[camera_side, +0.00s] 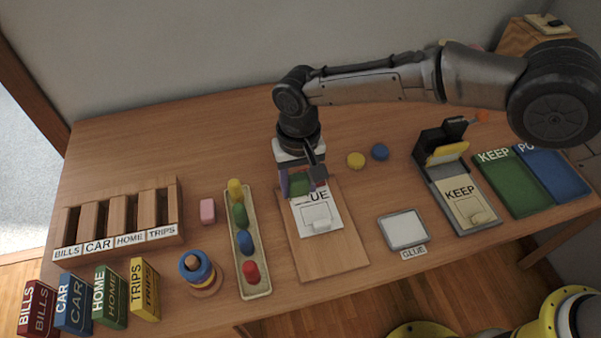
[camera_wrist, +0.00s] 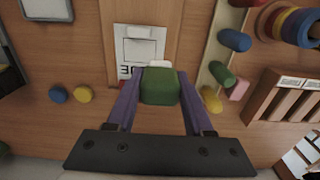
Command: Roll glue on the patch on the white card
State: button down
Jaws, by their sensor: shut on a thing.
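The white card (camera_side: 332,205) lies on a wooden board, its printed word partly hidden by my gripper. The card also shows in the wrist view (camera_wrist: 122,40), with an outlined square patch (camera_wrist: 139,49) on it. My gripper (camera_wrist: 158,92) is shut on a green block (camera_wrist: 160,86), apparently the roller's handle. A white end (camera_wrist: 158,63) shows just beyond it, beside the card's lettering. My gripper is at the card's far edge; I cannot tell whether the roller touches the card.
A pale glue tray (camera_side: 404,228) labelled GLUE lies right of the board (camera_side: 335,263). A peg tray (camera_side: 255,284) and ring stack (camera_side: 201,272) are left. Yellow (camera_side: 355,160) and blue (camera_side: 380,152) discs lie behind.

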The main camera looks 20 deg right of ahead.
aim_at(297, 202)
jog(key=shift+f, duration=3.65)
jog(key=shift+d+f, duration=0.2)
jog(key=shift+d, duration=3.9)
jog(key=shift+a, duration=0.25)
jog(key=shift+a+r, duration=0.15)
jog(key=shift+a, duration=1.75)
jog(key=shift+a+r, duration=0.15)
jog(key=shift+a, duration=1.7)
jog(key=shift+w+a, duration=0.1)
jog(key=shift+w, duration=0.2)
jog(key=shift+d+f, duration=0.15)
jog(key=shift+d, duration=4)
jog(key=shift+a+r, duration=0.15)
jog(key=shift+a, duration=2)
jog(key=shift+a+r, duration=0.1)
jog(key=shift+a, duration=2)
jog(key=shift+d+r, duration=0.1)
jog(key=shift+r, duration=3.5)
